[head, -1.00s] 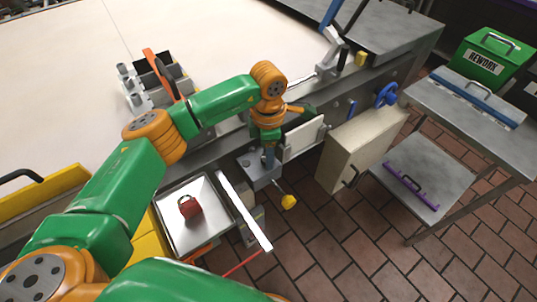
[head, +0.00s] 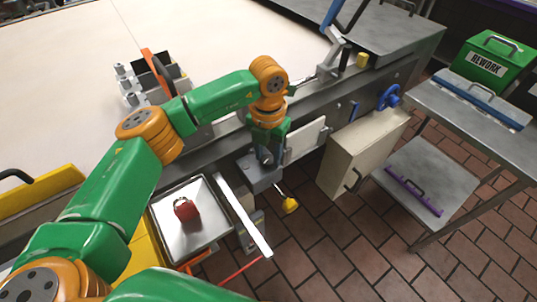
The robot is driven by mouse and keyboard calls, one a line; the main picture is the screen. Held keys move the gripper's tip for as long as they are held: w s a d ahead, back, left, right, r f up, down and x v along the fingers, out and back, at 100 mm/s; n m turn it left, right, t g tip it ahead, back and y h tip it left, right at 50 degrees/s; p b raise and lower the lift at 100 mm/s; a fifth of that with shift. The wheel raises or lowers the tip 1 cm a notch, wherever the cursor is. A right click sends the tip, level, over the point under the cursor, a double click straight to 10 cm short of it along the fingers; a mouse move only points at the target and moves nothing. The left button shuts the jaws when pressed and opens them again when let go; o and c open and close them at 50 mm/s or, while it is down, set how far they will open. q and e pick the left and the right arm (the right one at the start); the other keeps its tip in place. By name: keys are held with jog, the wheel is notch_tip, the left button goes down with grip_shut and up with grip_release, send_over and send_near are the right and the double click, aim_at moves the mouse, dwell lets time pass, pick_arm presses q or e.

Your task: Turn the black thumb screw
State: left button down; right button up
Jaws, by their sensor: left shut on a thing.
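My left gripper (head: 265,158) points down at a grey block (head: 257,180) on the side of the machine. It is shut on a small dark thing on top of the block, which I take to be the black thumb screw. The fingers and wrist hide nearly all of the screw, so its angle cannot be told. My right gripper is not in view.
A yellow knob (head: 290,205) sticks out below the block. A metal tray (head: 205,235) with a red padlock (head: 186,208) and a white bar (head: 243,215) lie to the left. A beige box (head: 355,150) with a blue handwheel (head: 389,97) stands to the right.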

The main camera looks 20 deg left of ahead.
pick_arm(q)
jog(key=n, duration=0.3)
jog(key=shift+f+n, duration=0.1)
jog(key=shift+n, duration=0.2)
jog(key=shift+n+b, duration=0.45)
jog(key=shift+n, duration=1.25)
jog(key=shift+c, duration=2.1)
grip_release()
